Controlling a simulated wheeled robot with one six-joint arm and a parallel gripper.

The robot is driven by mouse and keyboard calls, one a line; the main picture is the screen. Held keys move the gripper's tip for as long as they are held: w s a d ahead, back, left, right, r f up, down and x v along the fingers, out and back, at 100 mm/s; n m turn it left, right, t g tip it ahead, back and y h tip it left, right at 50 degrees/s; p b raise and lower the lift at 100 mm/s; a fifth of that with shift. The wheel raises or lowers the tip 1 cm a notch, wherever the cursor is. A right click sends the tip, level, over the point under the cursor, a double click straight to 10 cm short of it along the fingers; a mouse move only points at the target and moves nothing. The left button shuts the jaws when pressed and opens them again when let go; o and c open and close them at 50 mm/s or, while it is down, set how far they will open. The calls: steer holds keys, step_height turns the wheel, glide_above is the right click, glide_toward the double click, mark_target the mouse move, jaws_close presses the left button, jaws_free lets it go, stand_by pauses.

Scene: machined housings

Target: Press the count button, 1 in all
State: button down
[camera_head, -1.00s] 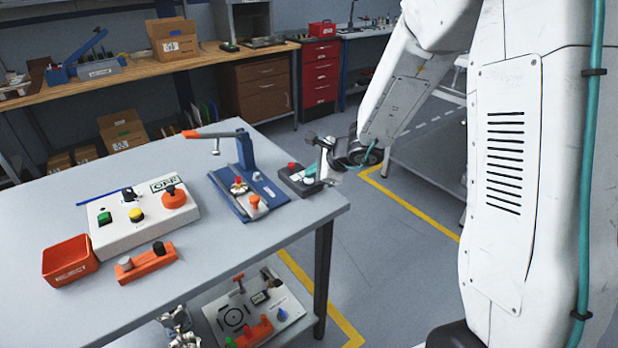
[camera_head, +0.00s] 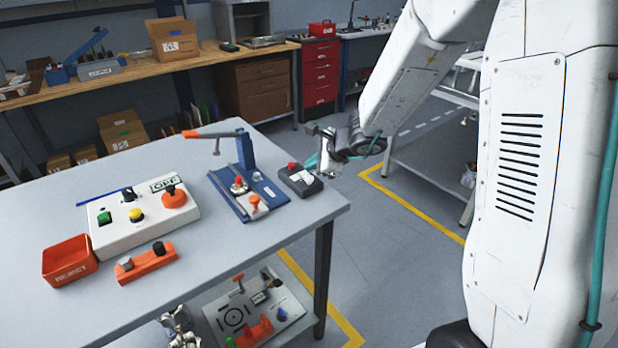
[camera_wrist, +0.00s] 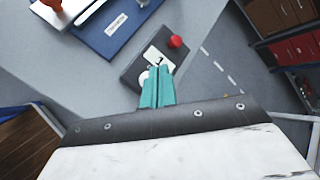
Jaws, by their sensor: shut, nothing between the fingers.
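A small dark counter box (camera_head: 301,182) sits near the right edge of the grey table. It has a red knob (camera_head: 292,166) at its back and a pale display plate (camera_head: 303,177) on top. In the wrist view the box (camera_wrist: 134,72) lies under my fingers, with the red knob (camera_wrist: 175,41) to the right and the display plate (camera_wrist: 155,56) just beyond the tips. A pale round button (camera_wrist: 144,77) shows beside the left finger, partly hidden. My gripper (camera_wrist: 159,64) has teal fingers shut together and empty. In the head view my gripper (camera_head: 311,161) is above and behind the box.
A blue clamp fixture (camera_head: 247,190) with an upright post and orange-tipped lever stands left of the box. Further left are a white control panel (camera_head: 143,218), an orange block (camera_head: 147,264) and a red reject bin (camera_head: 68,262). The table's right edge is close to the box.

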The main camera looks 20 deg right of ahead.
mark_target(312, 179)
steer(key=shift+r, duration=2.15)
steer(key=s+a+r+n+g+y, duration=0.1)
steer(key=s+a+r+n+g, duration=0.15)
steer(key=s+n, duration=0.55)
steer(key=s+a+r+n+g+y, duration=0.1)
steer(key=s+a+n+g, duration=0.3)
steer(key=s, duration=0.6)
steer(key=s+d+r+n+h, duration=0.3)
steer(key=s+d+n, duration=0.1)
steer(key=s, duration=0.5)
steer(key=s+d+r+n+h, duration=0.3)
steer(key=s+d+r+n, duration=0.1)
steer(key=s, duration=0.6)
steer(key=shift+d+n+h, duration=0.3)
steer(key=shift+d+n, duration=0.2)
steer(key=shift+s, duration=0.1)
